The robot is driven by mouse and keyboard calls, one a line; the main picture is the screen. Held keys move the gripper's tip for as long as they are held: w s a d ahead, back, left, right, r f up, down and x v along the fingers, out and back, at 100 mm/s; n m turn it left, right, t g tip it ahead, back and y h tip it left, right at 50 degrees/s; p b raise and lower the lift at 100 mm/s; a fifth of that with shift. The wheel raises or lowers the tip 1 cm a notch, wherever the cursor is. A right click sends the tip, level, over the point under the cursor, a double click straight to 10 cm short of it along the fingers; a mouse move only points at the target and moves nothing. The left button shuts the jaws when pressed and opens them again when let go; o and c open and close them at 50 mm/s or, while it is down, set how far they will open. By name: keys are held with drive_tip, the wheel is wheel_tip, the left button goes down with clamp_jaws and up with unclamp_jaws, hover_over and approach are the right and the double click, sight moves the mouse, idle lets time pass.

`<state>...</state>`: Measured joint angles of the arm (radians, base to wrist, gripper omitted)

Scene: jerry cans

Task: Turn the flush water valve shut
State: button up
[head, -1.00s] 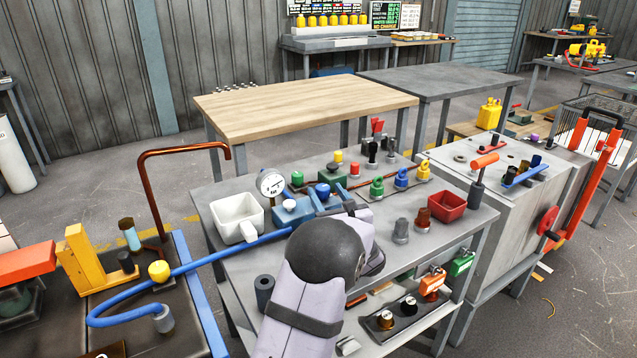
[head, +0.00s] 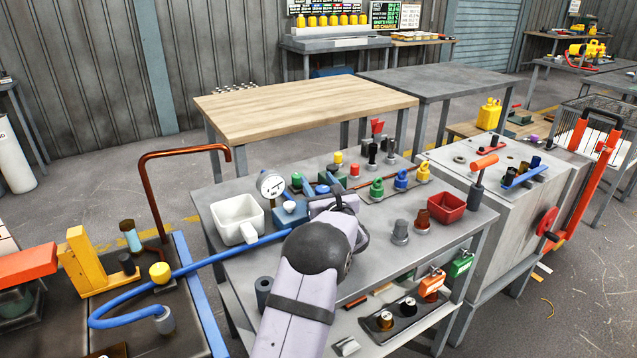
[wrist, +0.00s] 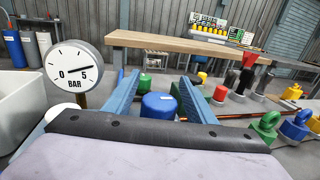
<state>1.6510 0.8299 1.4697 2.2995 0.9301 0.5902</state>
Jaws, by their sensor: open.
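A round blue knob (wrist: 158,105) stands between the two blue fingers of my gripper (wrist: 158,84) in the wrist view. I take it for the flush water valve, but no label on it can be read. The fingers are open, one on each side of the knob, with a visible gap at both. Its lower part is hidden by my gripper's body. In the head view my gripper (head: 318,197) is over the grey bench among the valves, and the knob (head: 322,189) is only partly visible.
A white tub (head: 236,217) and a blue hose (head: 235,252) are nearby. Green, blue and yellow ringed fittings (head: 400,180) stand to the right. Red and yellow knobs are behind.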

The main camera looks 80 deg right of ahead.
drive_tip(key=c, duration=1.1)
drive_tip(key=shift+o, duration=0.3)
drive_tip(key=shift+n+t, duration=0.3)
drive_tip(key=shift+t, duration=0.1)
drive_tip(key=shift+w+a+n+t+y+p, duration=0.15)
drive_tip(key=shift+w+n+t+y+p, duration=0.1)
drive_tip(key=shift+n+t+y, duration=0.55)
drive_tip(key=shift+w+a+n+t+y+p, duration=0.1)
drive_tip(key=shift+a+n+t+y+p, duration=0.1)
drive_tip(key=shift+n+t+y, duration=0.55)
drive_tip(key=shift+w+a+f+n+t+y, duration=0.1)
drive_tip(key=shift+w+a+n+t+y, duration=0.05)
drive_tip(key=shift+n+t+y, duration=0.55)
drive_tip(key=shift+w+a+n+t+y, duration=0.15)
drive_tip(key=shift+n+t+y, duration=0.15)
drive_tip(key=shift+y, duration=0.55)
drive_tip(key=shift+a+t+y, duration=0.1)
drive_tip(key=shift+t+y, duration=0.15)
drive_tip(key=shift+y, duration=0.15)
drive_tip(key=o, duration=1)
drive_tip(key=shift+o, duration=0.2)
drive_tip(key=shift+s, duration=0.1)
